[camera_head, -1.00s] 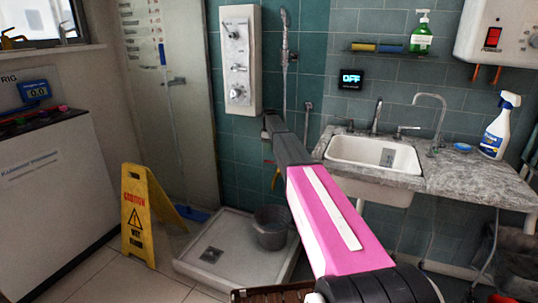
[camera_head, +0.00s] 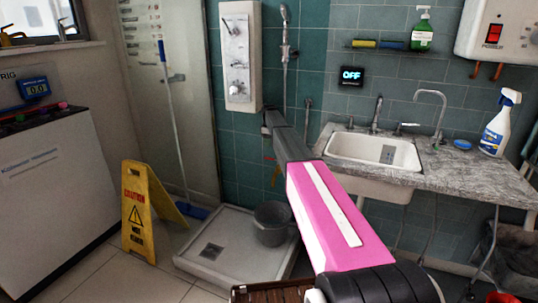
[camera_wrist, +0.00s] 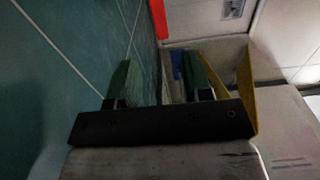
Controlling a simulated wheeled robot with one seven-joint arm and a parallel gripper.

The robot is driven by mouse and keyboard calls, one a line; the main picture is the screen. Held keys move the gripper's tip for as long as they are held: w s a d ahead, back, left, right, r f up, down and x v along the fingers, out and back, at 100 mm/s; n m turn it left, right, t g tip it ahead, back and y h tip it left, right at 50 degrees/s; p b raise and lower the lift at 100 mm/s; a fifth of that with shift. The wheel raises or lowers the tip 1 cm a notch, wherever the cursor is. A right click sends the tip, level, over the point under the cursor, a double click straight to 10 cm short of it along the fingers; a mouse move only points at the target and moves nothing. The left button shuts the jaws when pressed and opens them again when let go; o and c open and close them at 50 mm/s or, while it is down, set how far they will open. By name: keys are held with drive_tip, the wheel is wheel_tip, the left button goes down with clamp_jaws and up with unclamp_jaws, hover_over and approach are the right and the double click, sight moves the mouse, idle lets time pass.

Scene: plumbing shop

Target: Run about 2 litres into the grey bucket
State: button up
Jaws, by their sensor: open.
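The grey bucket (camera_head: 272,225) stands upright in the white shower tray (camera_head: 222,254), in its back right part. My arm reaches over to the tiled wall at the right of the shower panel (camera_head: 240,55), above the bucket. My gripper (camera_wrist: 157,82) shows in the wrist view with its two fingers apart and nothing seen between them, close beside the tiled wall. In the head view my arm hides most of it. The shower panel carries a lever at the top and knobs below. The bucket's inside is too dark to tell if it holds water.
A yellow wet-floor sign (camera_head: 145,210) stands left of the tray. A hand shower (camera_head: 286,50) hangs on the wall. A white sink (camera_head: 372,152) with taps is set in a counter at the right. A display (camera_head: 351,76) reads OFF. Floor is free in front of the sign.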

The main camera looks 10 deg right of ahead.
sight(269, 158)
wheel_tip(269, 158, down, 9)
drive_tip(key=shift+f, duration=0.1)
idle(0.3)
clamp_jaws()
